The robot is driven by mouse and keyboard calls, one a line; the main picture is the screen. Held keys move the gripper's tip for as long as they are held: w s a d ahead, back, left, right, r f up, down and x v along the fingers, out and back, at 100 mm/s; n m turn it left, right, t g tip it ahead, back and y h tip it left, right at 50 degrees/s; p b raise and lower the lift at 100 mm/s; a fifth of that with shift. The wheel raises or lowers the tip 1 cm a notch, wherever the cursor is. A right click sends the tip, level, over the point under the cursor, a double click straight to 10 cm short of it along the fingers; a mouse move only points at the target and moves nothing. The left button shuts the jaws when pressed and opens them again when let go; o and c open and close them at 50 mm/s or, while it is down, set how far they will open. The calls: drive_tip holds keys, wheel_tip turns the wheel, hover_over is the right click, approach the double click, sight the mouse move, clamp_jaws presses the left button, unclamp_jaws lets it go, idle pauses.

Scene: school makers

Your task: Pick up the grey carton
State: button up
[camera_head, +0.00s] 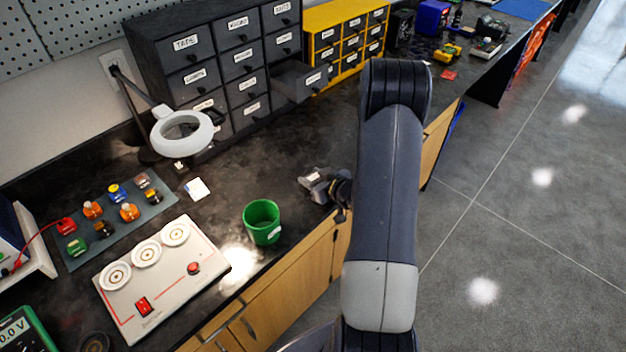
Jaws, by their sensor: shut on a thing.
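My gripper (325,187) is low over the dark bench top, near its front edge, to the right of the green cup. It is shut on a small light-grey thing, which looks like the grey carton (312,177). My gripper and wrist cover part of it. From this view I cannot tell whether it touches the bench or hangs just above it.
A green cup (262,224) stands to the left of my gripper. A white board with three discs (160,275) lies further left. Behind are a dark drawer cabinet (185,60) with one open drawer (300,80) and a ring lamp (182,132).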

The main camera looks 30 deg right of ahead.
drive_tip(key=shift+c, duration=0.7)
